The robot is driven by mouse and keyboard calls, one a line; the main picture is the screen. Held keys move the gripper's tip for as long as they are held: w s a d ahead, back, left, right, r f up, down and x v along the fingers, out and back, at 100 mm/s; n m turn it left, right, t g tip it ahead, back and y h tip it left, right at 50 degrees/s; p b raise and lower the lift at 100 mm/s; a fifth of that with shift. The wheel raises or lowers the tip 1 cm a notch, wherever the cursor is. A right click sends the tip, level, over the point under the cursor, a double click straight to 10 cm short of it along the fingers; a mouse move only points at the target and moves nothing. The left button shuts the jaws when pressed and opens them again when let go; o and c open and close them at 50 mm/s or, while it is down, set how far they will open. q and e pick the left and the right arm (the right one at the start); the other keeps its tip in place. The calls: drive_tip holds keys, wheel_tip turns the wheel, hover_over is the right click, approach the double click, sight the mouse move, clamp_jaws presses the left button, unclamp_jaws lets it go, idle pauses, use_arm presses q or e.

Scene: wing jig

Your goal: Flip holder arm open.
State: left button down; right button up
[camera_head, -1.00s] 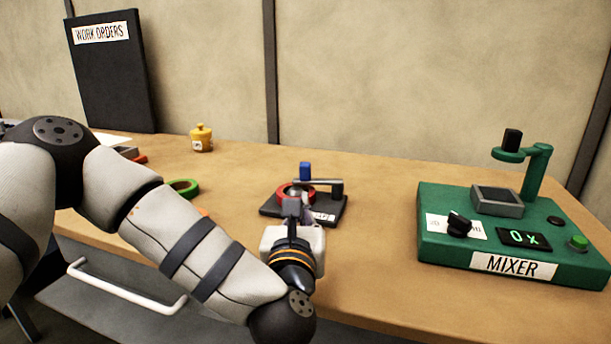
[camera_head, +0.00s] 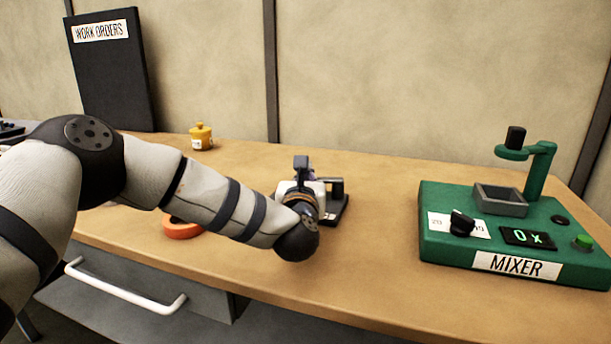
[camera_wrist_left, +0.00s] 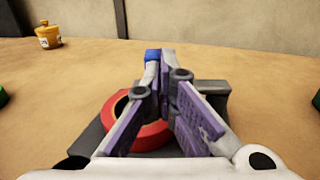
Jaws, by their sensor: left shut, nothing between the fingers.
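The jig has a dark base (camera_head: 338,208) on the table, with a post (camera_head: 337,187) at its right. In the left wrist view a red ring (camera_wrist_left: 150,136) lies on the base (camera_wrist_left: 93,138), and the post (camera_wrist_left: 216,96) stands to the right. The blue knob (camera_wrist_left: 152,54) of the holder arm shows just behind my fingertips; most of the arm is hidden by the fingers. My left gripper (camera_head: 302,166) is over the jig and hides the knob in the head view. Its fingers (camera_wrist_left: 164,62) are shut and empty; contact with the knob cannot be told. My right gripper is not in view.
The green mixer (camera_head: 440,236) stands on the right. An orange ring (camera_head: 182,230) lies near the front edge, below my left arm. A yellow container (camera_head: 201,137) and a black work orders board (camera_head: 112,75) stand at the back. The table between jig and mixer is clear.

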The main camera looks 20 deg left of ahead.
use_arm(q)
drive_tip(key=shift+a, duration=0.1)
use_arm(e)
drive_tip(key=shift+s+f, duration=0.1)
use_arm(q)
drive_tip(key=shift+w+a+m+h, duration=0.2)
drive_tip(key=shift+m+h, duration=0.2)
drive_tip(key=shift+h, duration=0.2)
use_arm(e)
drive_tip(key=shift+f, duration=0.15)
